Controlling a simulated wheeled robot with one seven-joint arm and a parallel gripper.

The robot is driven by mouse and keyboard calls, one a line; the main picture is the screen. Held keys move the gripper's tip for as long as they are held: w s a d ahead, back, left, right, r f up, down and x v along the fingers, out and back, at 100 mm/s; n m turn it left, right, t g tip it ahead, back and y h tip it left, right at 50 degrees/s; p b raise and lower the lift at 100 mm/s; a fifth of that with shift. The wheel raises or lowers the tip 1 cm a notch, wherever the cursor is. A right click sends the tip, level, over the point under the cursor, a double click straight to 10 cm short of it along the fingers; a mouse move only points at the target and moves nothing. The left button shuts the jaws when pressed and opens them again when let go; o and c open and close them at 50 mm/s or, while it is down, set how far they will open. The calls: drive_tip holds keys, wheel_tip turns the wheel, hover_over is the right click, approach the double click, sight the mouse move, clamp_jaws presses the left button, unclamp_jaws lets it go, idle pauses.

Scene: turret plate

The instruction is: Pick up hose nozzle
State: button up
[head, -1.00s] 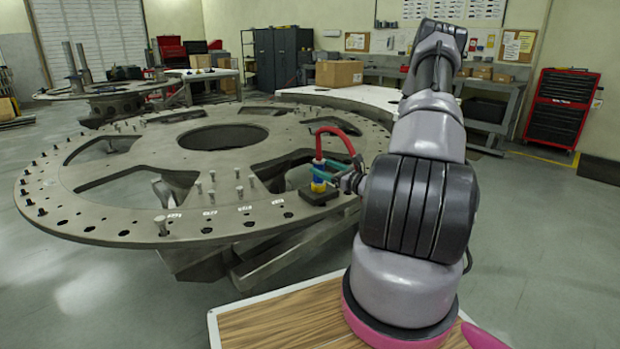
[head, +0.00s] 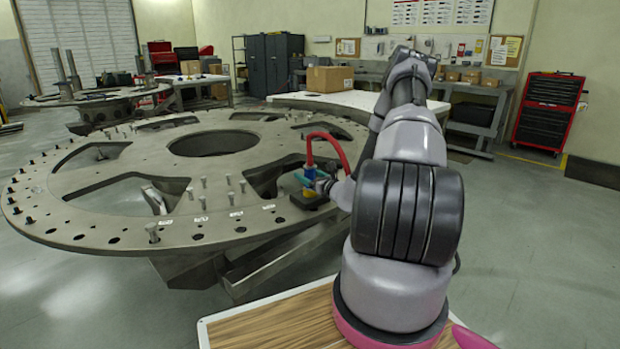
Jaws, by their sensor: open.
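The hose nozzle (head: 310,173) is a small upright piece with blue and yellow parts. A red hose (head: 319,135) rises from its top and arches over to the right. It stands on a dark block at the right front of the turret plate (head: 110,215). My gripper (head: 307,181) reaches in from the right, its teal fingers open at the nozzle. The fingers overlap the nozzle in this view, and I cannot tell whether they touch it. My arm hides the hose's far end and part of the plate.
Several upright pins (head: 203,184) stand on the plate left of the nozzle, and bolts line its rim. A cardboard box (head: 329,79) sits on a white table behind. A red tool chest (head: 548,112) stands at the back right. The floor at right is clear.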

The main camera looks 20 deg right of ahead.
drive_tip(key=shift+w+a, duration=0.1)
drive_tip(key=shift+w, duration=0.55)
clamp_jaws()
drive_tip(key=shift+r, duration=0.1)
